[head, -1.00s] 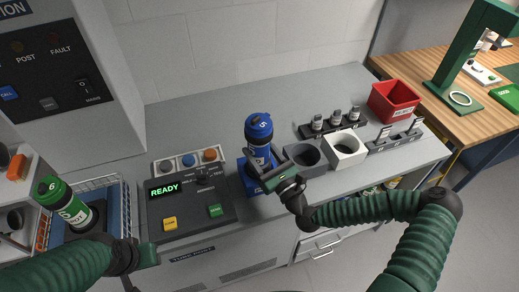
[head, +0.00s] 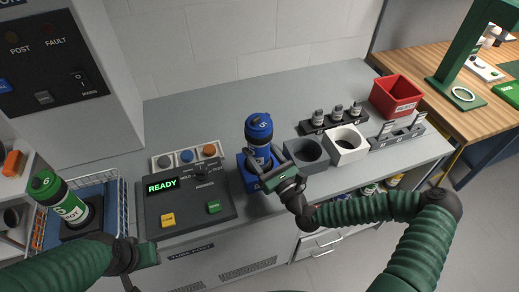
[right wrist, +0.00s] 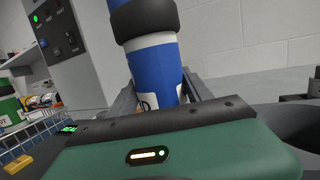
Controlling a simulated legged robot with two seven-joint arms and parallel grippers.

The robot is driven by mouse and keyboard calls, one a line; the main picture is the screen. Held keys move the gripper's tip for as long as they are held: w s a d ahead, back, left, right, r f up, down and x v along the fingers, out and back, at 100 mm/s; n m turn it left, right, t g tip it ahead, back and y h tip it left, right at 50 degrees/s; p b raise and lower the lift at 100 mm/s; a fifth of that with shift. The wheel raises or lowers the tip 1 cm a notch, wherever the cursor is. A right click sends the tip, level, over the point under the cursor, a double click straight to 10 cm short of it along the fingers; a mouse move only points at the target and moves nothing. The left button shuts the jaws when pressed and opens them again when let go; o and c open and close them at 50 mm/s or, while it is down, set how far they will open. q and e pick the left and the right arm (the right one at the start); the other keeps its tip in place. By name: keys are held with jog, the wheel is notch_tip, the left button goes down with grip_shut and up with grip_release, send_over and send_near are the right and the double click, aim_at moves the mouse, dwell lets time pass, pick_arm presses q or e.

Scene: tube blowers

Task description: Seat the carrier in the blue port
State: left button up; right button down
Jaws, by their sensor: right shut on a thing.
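The blue carrier (head: 258,128), with a blue cap and a white band, stands upright over the blue port (head: 247,172) in the head view. My right gripper (head: 267,168) is shut on the carrier's body from the right. The carrier also fills the middle of the right wrist view (right wrist: 155,65), between the fingers. Its lower end is hidden by the gripper, so I cannot tell how deep it sits in the port. My left gripper (head: 146,253) is at the lower left, away from the carrier; its jaws are not clear.
A control panel (head: 190,205) showing READY stands left of the port. A green carrier (head: 62,200) stands at far left.

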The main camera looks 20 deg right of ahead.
jog(key=shift+f+b, duration=0.75)
jog(key=shift+f, duration=0.15)
jog(key=shift+c, duration=1.9)
grip_release()
jog(key=b+v, duration=0.2)
jog(key=v, duration=0.9)
jog(key=shift+w+d+f, duration=0.1)
jog(key=shift+d+f, duration=0.05)
jog(key=p+v, duration=0.1)
jog(key=v, duration=0.5)
